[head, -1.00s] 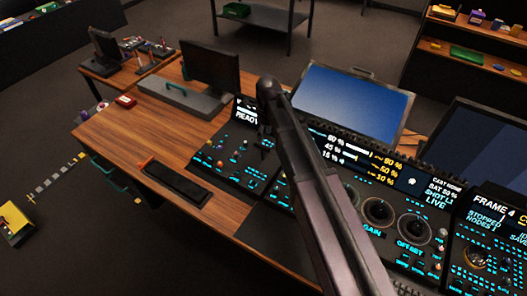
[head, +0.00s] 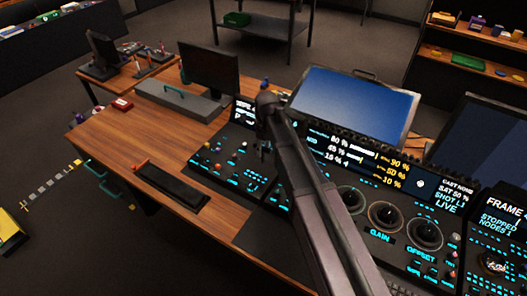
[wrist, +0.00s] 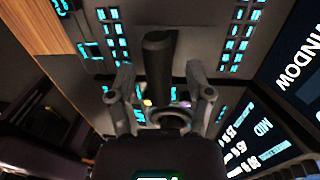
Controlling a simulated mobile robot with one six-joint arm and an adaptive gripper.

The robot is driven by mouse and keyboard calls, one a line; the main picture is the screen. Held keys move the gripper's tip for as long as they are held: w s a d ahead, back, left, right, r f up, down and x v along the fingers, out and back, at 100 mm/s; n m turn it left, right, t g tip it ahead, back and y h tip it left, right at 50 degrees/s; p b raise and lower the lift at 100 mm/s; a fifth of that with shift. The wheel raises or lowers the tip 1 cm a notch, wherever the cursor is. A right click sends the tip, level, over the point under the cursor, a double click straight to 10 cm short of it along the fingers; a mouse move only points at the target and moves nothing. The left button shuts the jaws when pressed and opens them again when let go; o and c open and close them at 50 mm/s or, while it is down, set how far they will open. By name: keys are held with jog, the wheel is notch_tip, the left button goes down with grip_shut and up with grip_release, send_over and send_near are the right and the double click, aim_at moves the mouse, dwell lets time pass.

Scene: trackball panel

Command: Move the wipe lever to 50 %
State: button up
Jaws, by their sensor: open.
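A dark upright handle, probably the wipe lever (wrist: 159,50), stands between the two fingers of my gripper (wrist: 159,72) in the wrist view. The fingers are spread, one on each side of it, with a visible gap on both sides. I cannot tell how far along its travel the lever is. In the head view my arm crosses the control panel (head: 222,168), and my gripper (head: 264,150) shows only as a small dark shape by the small display, so the lever cannot be made out there.
The panel carries lit cyan buttons, a display strip (head: 360,158) with percentages, and large round trackballs (head: 385,216) to the right. A blue screen (head: 352,102) stands behind. A black tray (head: 170,185) lies on the wooden desk (head: 125,150), whose left part is mostly clear.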

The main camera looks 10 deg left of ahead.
dwell(0.3)
grip_shut()
jog(key=shift+w+d, duration=0.1)
jog(key=shift+w, duration=0.25)
grip_release()
jog(key=shift+s, duration=0.1)
dwell(0.4)
